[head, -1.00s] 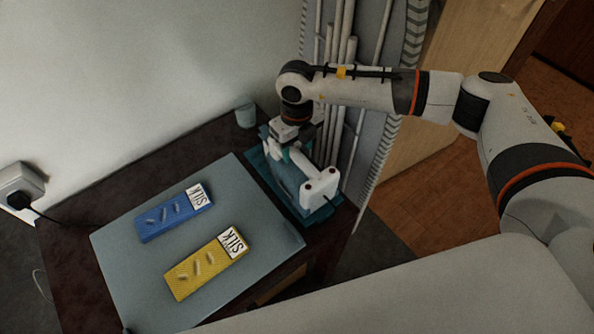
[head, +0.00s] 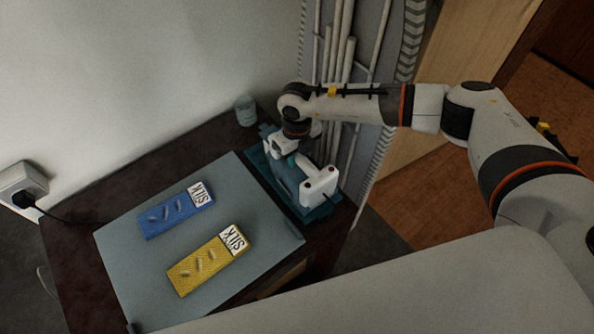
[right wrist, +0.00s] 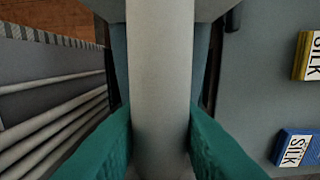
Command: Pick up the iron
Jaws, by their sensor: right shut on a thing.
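The iron (head: 319,187) is white with a teal body and sits on a teal tray or stand (head: 262,168) at the right end of the dark table. My right gripper (head: 291,158) comes down over the iron from above and is shut on its white handle. In the right wrist view the handle (right wrist: 160,80) runs straight between the two green fingertips, one on each side. The gripper hides part of the iron in the head view. My left gripper is not in view.
A grey board (head: 125,240) on the dark table holds a blue SILK box (head: 172,212) and a yellow SILK box (head: 205,264). A small teal cup (head: 245,111) stands behind the iron. White pipes (head: 345,65) rise close behind it. A socket with a plug (head: 22,186) is at left.

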